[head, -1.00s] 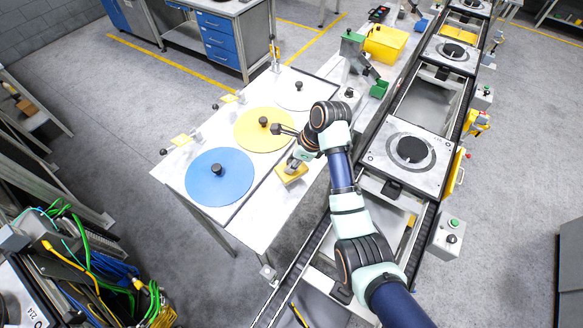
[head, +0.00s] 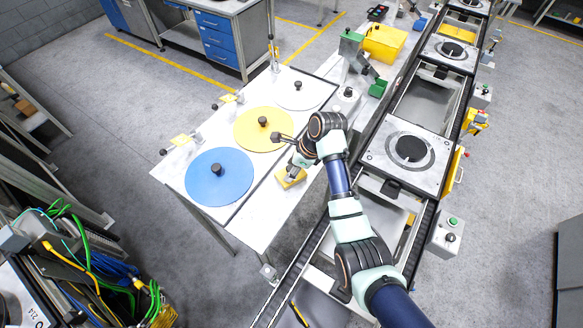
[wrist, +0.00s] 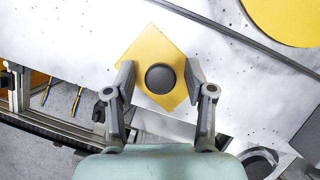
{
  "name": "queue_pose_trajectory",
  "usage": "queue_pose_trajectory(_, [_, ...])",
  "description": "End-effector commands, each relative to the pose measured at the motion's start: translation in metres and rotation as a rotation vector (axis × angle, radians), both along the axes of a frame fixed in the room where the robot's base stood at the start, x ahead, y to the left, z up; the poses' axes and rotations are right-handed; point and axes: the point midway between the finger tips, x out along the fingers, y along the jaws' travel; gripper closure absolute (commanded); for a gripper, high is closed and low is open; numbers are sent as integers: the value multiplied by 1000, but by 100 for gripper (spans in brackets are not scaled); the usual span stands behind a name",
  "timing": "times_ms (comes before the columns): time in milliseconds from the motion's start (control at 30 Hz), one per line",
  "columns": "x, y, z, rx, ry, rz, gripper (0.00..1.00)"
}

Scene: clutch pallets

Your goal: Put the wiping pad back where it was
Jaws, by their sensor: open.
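The wiping pad (wrist: 152,52) is a yellow square with a dark round knob (wrist: 160,78) on top. In the wrist view it lies on the pale table top, between and ahead of my gripper's fingers. My gripper (wrist: 158,80) is open, with one finger on each side of the knob and a gap to it on both sides. In the head view the pad (head: 291,181) is at the table's right part, partly hidden under my gripper (head: 294,174). Whether the pad rests flat is hard to tell.
A blue disc (head: 232,185), a yellow disc (head: 275,142) and a white disc (head: 313,99), each with a black knob, lie on the table (head: 262,212). A conveyor with pallets (head: 432,172) runs along the right. A yellow bin (head: 385,42) stands at the back.

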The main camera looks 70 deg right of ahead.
Motion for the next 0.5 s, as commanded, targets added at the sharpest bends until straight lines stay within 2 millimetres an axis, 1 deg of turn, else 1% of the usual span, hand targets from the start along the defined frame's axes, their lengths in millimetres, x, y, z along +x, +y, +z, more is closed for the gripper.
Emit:
queue_pose_trajectory(67, [-2, -1, 7, -2, -1, 0, 46])
queue_pose_trajectory(133, [-6, -3, 18, -4, -3, -1, 46])
queue_pose_trajectory(300, [-19, -5, 50, -4, -3, -1, 46])
queue_pose_trajectory(400, [-25, -7, 63, -3, -3, 0, 46])
queue_pose_trajectory(500, [-27, -7, 70, -2, -1, -1, 46])
